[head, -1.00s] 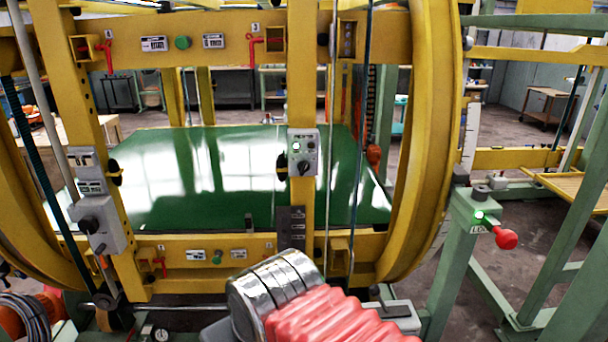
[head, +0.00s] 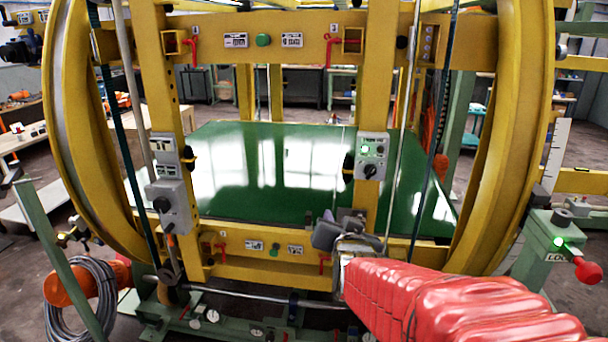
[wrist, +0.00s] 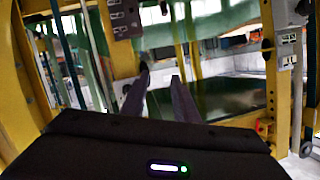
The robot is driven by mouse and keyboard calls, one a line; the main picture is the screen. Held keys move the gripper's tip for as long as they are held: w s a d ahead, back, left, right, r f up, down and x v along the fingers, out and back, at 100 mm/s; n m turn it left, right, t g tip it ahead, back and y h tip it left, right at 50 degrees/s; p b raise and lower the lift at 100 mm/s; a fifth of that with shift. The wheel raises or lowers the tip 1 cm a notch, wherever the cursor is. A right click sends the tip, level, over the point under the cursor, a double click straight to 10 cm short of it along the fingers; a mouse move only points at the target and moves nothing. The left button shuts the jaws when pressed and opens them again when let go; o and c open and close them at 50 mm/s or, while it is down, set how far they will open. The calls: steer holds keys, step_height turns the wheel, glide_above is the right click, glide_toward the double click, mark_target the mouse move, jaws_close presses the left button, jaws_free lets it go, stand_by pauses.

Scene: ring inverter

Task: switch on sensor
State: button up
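No part is readably marked as the sensor. A grey control box (head: 371,156) with a lit green lamp and a black knob sits on the right yellow post. A second grey box (head: 172,202) with a black knob is on the left post, below a small grey plate. My gripper (head: 335,230) is in front of the lower yellow beam, below and left of the lit box. In the wrist view my gripper (wrist: 160,76) has two dark fingers apart with nothing visible between them. A dark plate (wrist: 123,17) with small fittings is ahead of it at the upper left.
The yellow ring frame (head: 513,150) surrounds a green panel (head: 260,170). Red clips (head: 332,48) and a green button (head: 263,40) are on the upper beam.

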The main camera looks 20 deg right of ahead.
steer(key=d+r+m+t+h, duration=0.1)
steer(key=d+r+m+h, duration=0.1)
steer(key=d, duration=0.7)
steer(key=shift+s+d+m+h, duration=0.25)
steer(key=shift+m+h, duration=0.55)
steer(key=shift+h, duration=0.4)
steer(key=shift+w+d, duration=0.1)
